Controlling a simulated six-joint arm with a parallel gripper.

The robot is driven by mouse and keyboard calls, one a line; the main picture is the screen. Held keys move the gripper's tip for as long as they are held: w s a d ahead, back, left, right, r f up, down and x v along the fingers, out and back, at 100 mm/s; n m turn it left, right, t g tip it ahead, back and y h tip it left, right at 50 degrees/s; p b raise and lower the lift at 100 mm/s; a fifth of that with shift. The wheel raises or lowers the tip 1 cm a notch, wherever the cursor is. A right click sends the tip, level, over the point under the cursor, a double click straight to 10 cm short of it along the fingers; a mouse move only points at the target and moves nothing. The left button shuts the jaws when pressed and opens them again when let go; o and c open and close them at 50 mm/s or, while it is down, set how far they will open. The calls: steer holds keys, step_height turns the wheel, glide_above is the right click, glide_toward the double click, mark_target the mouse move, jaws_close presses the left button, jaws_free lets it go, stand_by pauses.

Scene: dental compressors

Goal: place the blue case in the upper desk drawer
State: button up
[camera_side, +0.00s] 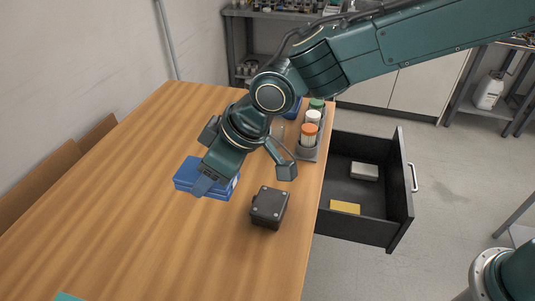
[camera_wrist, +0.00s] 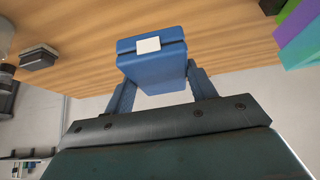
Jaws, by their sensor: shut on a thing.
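The blue case (camera_side: 187,176) is at the left-middle of the wooden desk in the side view, partly hidden by my gripper (camera_side: 207,186). My gripper points down and is shut on the case. In the wrist view the blue case (camera_wrist: 152,62), with a white label, sits between the two fingers of my gripper (camera_wrist: 160,82). I cannot tell whether the case touches the desk or is slightly above it. The desk drawer (camera_side: 396,205) is pulled open at the desk's right side. A yellow block (camera_side: 345,207) and a pale box (camera_side: 364,171) lie inside it.
A dark box (camera_side: 269,207) sits on the desk between the case and the drawer. A rack of capped bottles (camera_side: 307,153) stands by the desk's right edge. Another blue object (camera_side: 292,106) shows behind my arm. The desk's front left is mostly clear.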

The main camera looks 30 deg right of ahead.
step_height(320, 180, down, 12)
steer(key=shift+f, duration=0.15)
steer(key=shift+f, duration=0.1)
steer(key=shift+f, duration=2.05)
steer(key=shift+f, duration=0.1)
steer(key=o, duration=1)
steer(key=shift+s+d+r, duration=0.1)
steer(key=shift+r, duration=0.35)
steer(key=shift+v, duration=5.65)
